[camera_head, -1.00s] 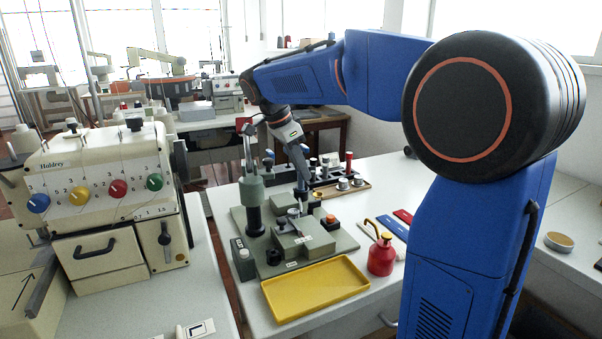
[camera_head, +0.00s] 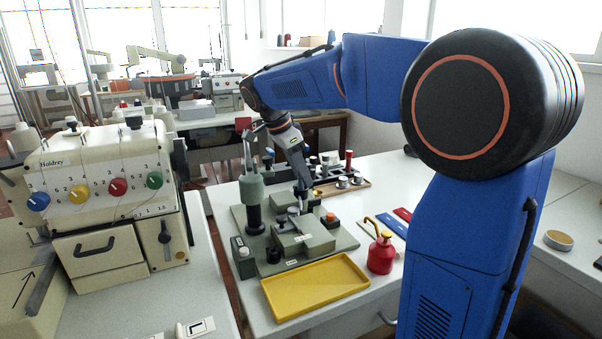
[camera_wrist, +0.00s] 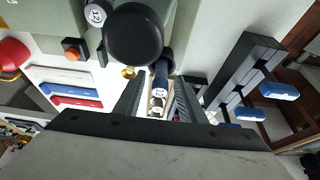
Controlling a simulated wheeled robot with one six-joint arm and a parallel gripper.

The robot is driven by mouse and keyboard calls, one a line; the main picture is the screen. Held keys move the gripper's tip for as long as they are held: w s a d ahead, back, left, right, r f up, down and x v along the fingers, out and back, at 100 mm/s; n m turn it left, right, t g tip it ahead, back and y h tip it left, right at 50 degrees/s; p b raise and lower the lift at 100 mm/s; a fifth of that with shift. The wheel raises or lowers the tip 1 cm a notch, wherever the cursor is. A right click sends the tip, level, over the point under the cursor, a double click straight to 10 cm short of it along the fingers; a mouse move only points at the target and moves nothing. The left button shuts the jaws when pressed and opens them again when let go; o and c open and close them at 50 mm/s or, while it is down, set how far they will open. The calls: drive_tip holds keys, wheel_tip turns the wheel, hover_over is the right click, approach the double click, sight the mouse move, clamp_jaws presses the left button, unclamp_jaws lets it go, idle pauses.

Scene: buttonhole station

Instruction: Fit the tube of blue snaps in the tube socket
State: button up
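My gripper (camera_wrist: 162,95) points down over the green-grey press station (camera_head: 345,241). It also shows in the head view (camera_head: 304,188). In the head view the tube is mostly hidden by the gripper and too small to make out. Its lower end lies close behind a round black press part (camera_wrist: 134,35). The tube socket is hidden, so I cannot tell whether the tube is in it.
An orange button (camera_head: 330,219) and a small brass cup (camera_wrist: 128,72) are close to the gripper. A green column (camera_head: 252,190) rises to its left. A black rack (camera_wrist: 238,75) stands beyond. A yellow tray (camera_head: 315,288) and red oil can (camera_head: 381,255) are in front.

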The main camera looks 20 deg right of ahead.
drive_tip(key=v, duration=1.2)
drive_tip(key=shift+r, duration=0.35)
